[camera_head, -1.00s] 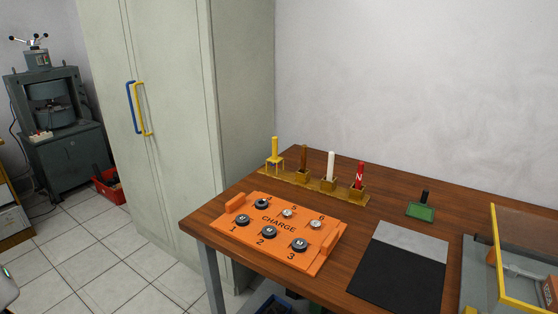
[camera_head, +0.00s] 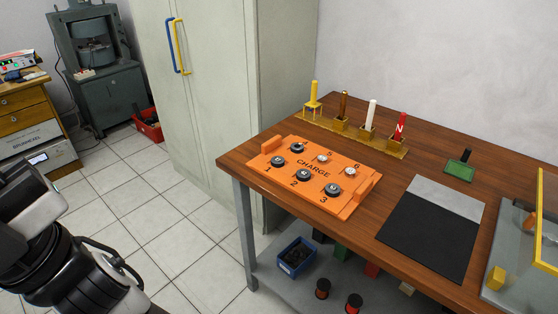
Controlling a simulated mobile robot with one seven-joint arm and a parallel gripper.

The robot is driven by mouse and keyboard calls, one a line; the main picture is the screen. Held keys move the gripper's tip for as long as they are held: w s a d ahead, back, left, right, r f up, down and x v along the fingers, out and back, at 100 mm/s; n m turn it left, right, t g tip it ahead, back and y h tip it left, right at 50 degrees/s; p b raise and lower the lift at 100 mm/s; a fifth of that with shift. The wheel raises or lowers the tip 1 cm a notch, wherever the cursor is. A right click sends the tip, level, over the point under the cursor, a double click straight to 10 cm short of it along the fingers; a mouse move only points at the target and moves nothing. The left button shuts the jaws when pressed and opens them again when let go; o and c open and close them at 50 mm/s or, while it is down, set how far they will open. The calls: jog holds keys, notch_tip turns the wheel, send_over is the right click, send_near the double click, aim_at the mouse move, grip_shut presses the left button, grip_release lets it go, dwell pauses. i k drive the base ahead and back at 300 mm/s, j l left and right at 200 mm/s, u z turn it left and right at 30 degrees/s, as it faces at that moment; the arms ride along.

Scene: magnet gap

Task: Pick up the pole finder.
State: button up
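A wooden rack (camera_head: 348,137) at the back of the table holds several upright tools. A red stick with a white N (camera_head: 400,127) stands at its right end; it may be the pole finder, but I cannot tell for certain. Left of it stand a white stick (camera_head: 371,114), a brown stick (camera_head: 344,104) and a yellow tool with legs (camera_head: 314,93). Part of my arm shows at the lower left, over the floor and well away from the rack. My gripper is not in view.
On the table (camera_head: 395,174) lie an orange CHARGE tray (camera_head: 290,164) with round pieces, a black-and-grey mat (camera_head: 428,232) and a small green block (camera_head: 460,170). A yellow-framed case (camera_head: 511,241) stands at right. A lower shelf (camera_head: 277,291) holds a blue bin (camera_head: 297,258).

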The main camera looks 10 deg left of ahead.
aim_at(313, 103)
jog(key=i+j, duration=0.3)
jog(key=j, duration=0.2)
jog(key=i+j, duration=0.35)
jog(key=j, duration=0.15)
jog(key=i+j, duration=0.3)
jog(key=j, duration=0.15)
jog(key=i+j, duration=0.3)
jog(key=j, duration=0.2)
jog(key=i+j+z, duration=0.1)
jog(key=j, duration=0.2)
jog(key=i+j, duration=0.2)
jog(key=i+j+z, duration=0.15)
jog(key=j, duration=0.2)
